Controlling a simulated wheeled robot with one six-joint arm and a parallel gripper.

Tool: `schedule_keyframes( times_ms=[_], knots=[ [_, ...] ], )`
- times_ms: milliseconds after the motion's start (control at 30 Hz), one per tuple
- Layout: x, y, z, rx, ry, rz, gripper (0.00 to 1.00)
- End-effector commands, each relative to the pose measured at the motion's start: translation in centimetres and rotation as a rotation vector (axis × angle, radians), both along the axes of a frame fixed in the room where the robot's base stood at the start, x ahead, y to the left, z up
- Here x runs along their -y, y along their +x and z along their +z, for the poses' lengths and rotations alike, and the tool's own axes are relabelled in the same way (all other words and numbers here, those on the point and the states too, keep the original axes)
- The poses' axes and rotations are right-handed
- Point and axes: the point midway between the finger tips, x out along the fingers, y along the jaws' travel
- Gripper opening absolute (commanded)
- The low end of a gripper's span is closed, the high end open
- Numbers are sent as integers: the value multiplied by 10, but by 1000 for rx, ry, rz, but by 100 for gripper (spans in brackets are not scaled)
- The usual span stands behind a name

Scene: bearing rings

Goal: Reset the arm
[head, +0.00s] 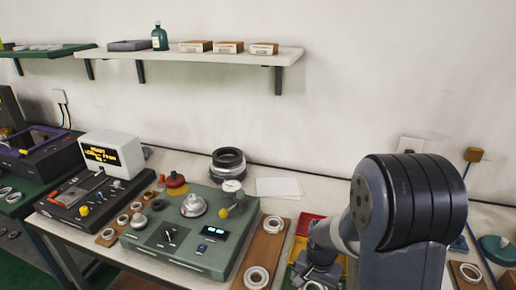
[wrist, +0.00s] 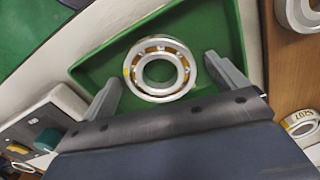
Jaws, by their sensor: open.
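My gripper (wrist: 163,72) is open in the wrist view, one finger at each side of a silver bearing ring (wrist: 131,68) with a brass-coloured cage. The ring lies in a green tray (wrist: 218,30). The ring is between the fingertips in the picture, with no clear contact; I cannot tell how far above it the fingers are. In the head view my gripper (head: 317,268) is low over the coloured trays at the right of the bench, and my arm hides part of them. The fingertips are not clear there.
A red tray (head: 307,224) is beside my arm. A wooden board (head: 270,240) with bearing rings and a green-grey test machine (head: 170,243) stand to the left. Stacked dark rings (head: 228,160) stand behind. A wall shelf (head: 200,53) holds boxes and a bottle.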

Motion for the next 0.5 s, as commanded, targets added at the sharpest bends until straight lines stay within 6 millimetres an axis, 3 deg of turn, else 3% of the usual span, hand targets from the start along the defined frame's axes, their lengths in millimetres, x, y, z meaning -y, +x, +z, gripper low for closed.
schedule_keyframes(
  times_ms=[200,500],
  knots=[
    [0,1,29,4,0,0,93],
    [0,1,38,1,0,0,93]
  ],
)
